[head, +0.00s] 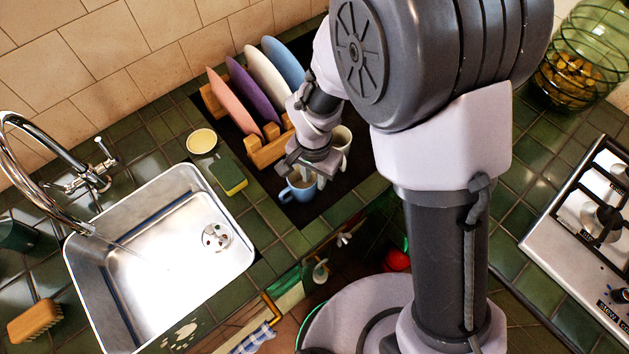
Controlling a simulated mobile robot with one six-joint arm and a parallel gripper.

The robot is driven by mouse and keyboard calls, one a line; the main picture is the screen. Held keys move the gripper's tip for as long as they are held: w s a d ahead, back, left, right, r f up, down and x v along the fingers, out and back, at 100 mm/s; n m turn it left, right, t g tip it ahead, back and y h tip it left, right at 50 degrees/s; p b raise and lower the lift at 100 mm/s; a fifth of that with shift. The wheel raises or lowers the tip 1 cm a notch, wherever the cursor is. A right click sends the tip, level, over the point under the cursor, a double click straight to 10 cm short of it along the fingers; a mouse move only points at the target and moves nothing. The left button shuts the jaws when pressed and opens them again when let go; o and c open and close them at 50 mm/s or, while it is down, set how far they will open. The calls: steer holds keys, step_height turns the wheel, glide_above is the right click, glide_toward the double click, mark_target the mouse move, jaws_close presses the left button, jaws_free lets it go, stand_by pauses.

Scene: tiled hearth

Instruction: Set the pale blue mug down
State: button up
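The pale blue mug (299,190) shows upright at the front of the black mat (325,203), with its handle toward the left. My gripper (304,173) is right at the mug's rim and covers its far side. The fingers are small and partly hidden, so I cannot tell whether they are closed on the mug. I also cannot tell whether the mug's base touches the mat.
A white mug (342,138) stands close behind my gripper. A wooden rack (268,152) holds several coloured plates. Left of the mat are a sponge (229,177), a yellow-topped round dish (201,141) and the sink (160,262). A hob (590,235) lies far right.

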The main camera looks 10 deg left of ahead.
step_height(320, 180, up, 4)
steer(key=shift+s+r+p, duration=0.1)
steer(key=shift+r+p, duration=0.1)
steer(key=shift+p, duration=0.3)
steer(key=s+d+r+t+y, duration=0.1)
steer(key=d+r, duration=0.4)
steer(key=r, duration=0.3)
steer(key=s+d+r+t+y, duration=0.1)
steer(key=d+r, duration=0.4)
steer(key=r, duration=0.3)
steer(key=s+d+r+t, duration=0.3)
steer(key=s+d+r, duration=0.3)
steer(key=s, duration=0.3)
steer(key=shift+s+d+r, duration=0.15)
steer(key=shift+d+r, duration=0.2)
steer(key=shift+r, duration=0.3)
